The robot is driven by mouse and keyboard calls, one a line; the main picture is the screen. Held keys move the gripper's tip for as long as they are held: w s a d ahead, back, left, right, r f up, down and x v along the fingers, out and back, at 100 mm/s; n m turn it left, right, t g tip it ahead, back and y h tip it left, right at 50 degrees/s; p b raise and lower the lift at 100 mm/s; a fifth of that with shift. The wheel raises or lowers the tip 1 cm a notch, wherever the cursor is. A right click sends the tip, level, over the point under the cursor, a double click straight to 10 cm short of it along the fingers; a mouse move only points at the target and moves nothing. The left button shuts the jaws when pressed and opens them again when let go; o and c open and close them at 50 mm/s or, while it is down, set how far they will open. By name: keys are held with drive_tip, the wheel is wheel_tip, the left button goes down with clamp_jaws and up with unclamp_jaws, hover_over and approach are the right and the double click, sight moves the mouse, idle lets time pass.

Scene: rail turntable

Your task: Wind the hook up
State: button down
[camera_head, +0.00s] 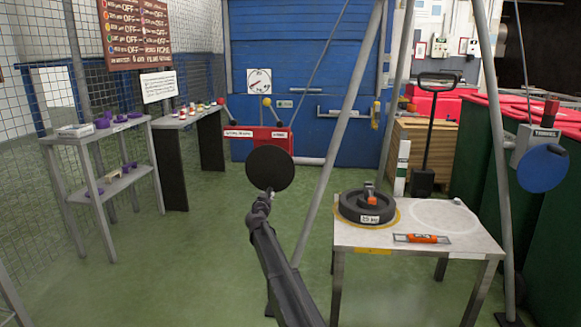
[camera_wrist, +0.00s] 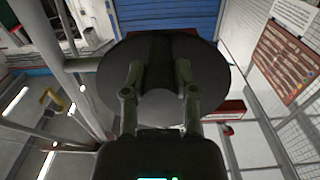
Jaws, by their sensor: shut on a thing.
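My gripper (camera_head: 262,203) is at the lower edge of a round black disc (camera_head: 270,167) in the head view. In the wrist view my gripper (camera_wrist: 159,80) has its two fingers on either side of a dark ridge across the same black disc (camera_wrist: 215,78), and is shut on it. A grey winch box (camera_head: 536,145) with a red top and a blue disc (camera_head: 543,170) sits on the right frame leg, apart from my gripper. A cable runs down toward this box from above. I cannot make out the hook in either view.
Slanting frame legs (camera_head: 335,140) stand around the table. Shelves (camera_head: 118,187) stand at left. Green floor between is clear.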

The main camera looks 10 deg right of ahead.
drive_tip(key=shift+w+a+m, duration=0.25)
drive_tip(key=shift+a+m, duration=0.05)
drive_tip(key=shift+a, duration=0.05)
drive_tip(key=shift+a, duration=0.1)
drive_tip(key=shift+w+a+r+m+p, duration=0.2)
drive_tip(key=shift+a+m, duration=0.4)
drive_tip(key=shift+m, duration=0.3)
drive_tip(key=shift+w+a+r+m+p, duration=0.1)
drive_tip(key=shift+w+a+r+m, duration=0.1)
drive_tip(key=shift+a+m, duration=0.55)
drive_tip(key=shift+d, duration=0.2)
drive_tip(key=shift+c, duration=1)
unclamp_jaws()
drive_tip(key=shift+f, duration=0.1)
drive_tip(key=shift+s, duration=0.1)
drive_tip(key=shift+s, duration=0.15)
drive_tip(key=v, duration=0.7)
drive_tip(key=shift+s, duration=0.4)
